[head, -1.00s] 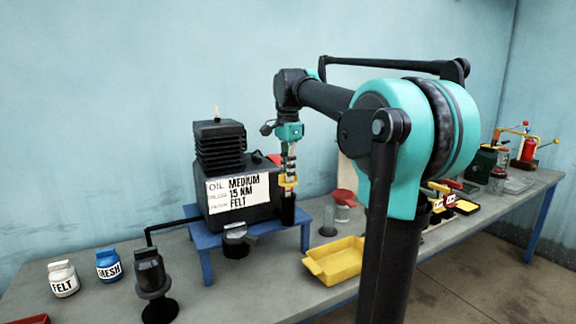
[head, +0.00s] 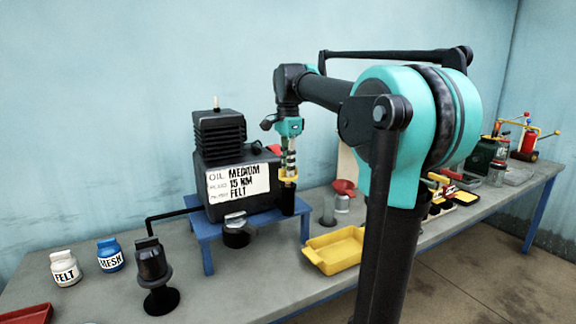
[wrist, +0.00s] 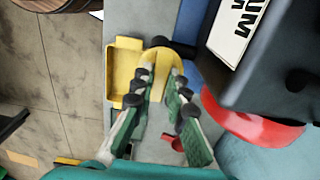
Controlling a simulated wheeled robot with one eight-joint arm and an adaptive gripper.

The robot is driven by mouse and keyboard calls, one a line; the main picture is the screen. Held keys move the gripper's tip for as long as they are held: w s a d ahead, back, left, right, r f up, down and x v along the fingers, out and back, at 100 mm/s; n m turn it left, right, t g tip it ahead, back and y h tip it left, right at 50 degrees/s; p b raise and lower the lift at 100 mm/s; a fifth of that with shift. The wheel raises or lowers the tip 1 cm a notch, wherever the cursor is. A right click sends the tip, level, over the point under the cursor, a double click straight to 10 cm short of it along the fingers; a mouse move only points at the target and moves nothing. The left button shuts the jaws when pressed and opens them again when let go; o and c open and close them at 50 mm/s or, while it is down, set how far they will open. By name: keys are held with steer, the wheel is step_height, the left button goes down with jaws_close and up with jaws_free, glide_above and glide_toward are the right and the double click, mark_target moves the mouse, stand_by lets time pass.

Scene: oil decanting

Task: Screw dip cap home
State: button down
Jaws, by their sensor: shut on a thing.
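The yellow dip cap (head: 289,181) sits at the top of a short black neck (head: 288,204) on the right front of the black pump (head: 239,200). My gripper (head: 289,174) points straight down and is shut on the cap. In the wrist view my gripper's (wrist: 157,78) two green-padded fingers close on the yellow cap (wrist: 160,58). The cap's thread and how far it is seated are hidden. The pump carries a white label reading oil medium, 15 NM, felt, and stands on a blue stand (head: 209,236).
A yellow tray (head: 336,251) lies right of the stand, with a red funnel (head: 344,187) behind. Left are a white FELT jar (head: 65,268), a blue MESH jar (head: 110,256) and a dark cup-like fitting (head: 152,262). In the wrist view a red round part (wrist: 245,122) is close beside the fingers.

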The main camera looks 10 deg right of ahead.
steer(key=shift+f, duration=0.9)
steer(key=c, duration=1.4)
jaws_free()
steer(key=shift+c, duration=0.2)
steer(key=shift+r, duration=0.1)
step_height(320, 180, up, 12)
